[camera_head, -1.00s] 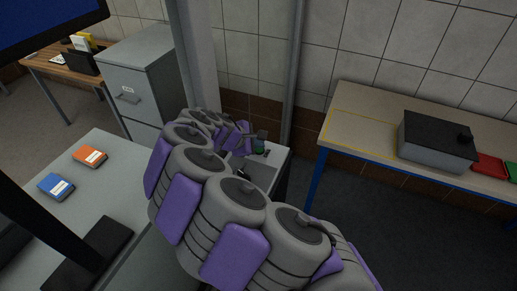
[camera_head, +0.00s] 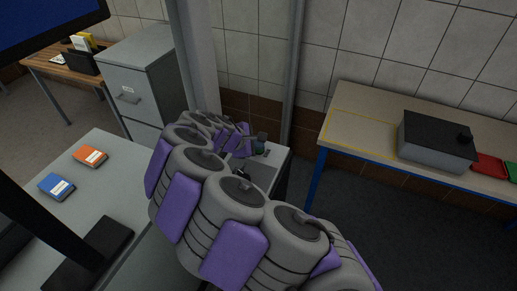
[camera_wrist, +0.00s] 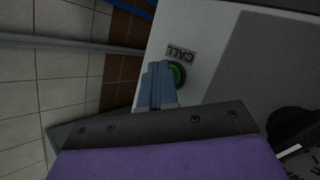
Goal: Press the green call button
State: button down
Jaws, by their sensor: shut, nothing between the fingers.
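The green call button (camera_wrist: 178,74) shows in the wrist view as a green disc in a dark ring on a light panel (camera_wrist: 215,30), below an upside-down CALL label (camera_wrist: 181,52). My gripper (camera_wrist: 158,72) is shut and empty, its blue-grey fingers side by side. Its tips overlap the button's left edge in the wrist view; I cannot tell whether they touch it. In the head view my gripper (camera_head: 260,142) is small and over the grey panel box (camera_head: 262,172) behind my arm. The button is not clear there.
A bench (camera_head: 350,128) with a grey, black-topped box (camera_head: 436,142) and a red tray (camera_head: 488,167) stands at the right. A desk (camera_head: 118,190) with orange and blue items is at the left. A filing cabinet (camera_head: 140,80) and a post stand behind.

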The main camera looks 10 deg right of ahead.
aim_at(257, 151)
jog(key=shift+r+p, duration=0.75)
jog(key=shift+r, duration=0.1)
jog(key=shift+r+p, duration=1.95)
jog(key=shift+r, duration=0.6)
jog(key=shift+f, duration=0.1)
dwell(0.3)
